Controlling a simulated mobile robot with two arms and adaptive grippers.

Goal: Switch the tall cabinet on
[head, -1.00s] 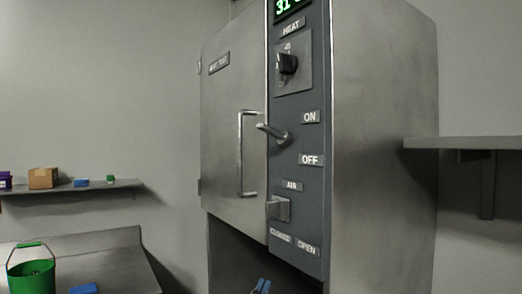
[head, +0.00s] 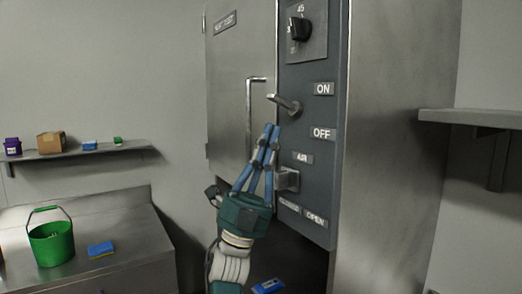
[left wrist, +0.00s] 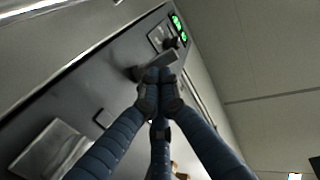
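The tall cabinet (head: 395,130) is a steel unit with a dark control panel. Its switch lever (head: 285,103) sticks out to the left, between the heights of the ON label (head: 323,89) and the OFF label (head: 321,134). My left gripper (head: 271,128) is in front of the panel, fingers pointing up and tips together just below the lever. In the left wrist view its fingertips (left wrist: 160,78) meet close beneath the lever (left wrist: 156,65); whether they touch it I cannot tell. Nothing shows held. My right gripper is out of view.
A heat knob (head: 299,29) sits above, and an air lever (head: 287,179) is close beside my left fingers. A vertical door handle (head: 250,120) stands left of them. A green bucket (head: 52,243) and blue sponge (head: 101,249) rest on the left counter. A wall shelf (head: 480,118) juts out at right.

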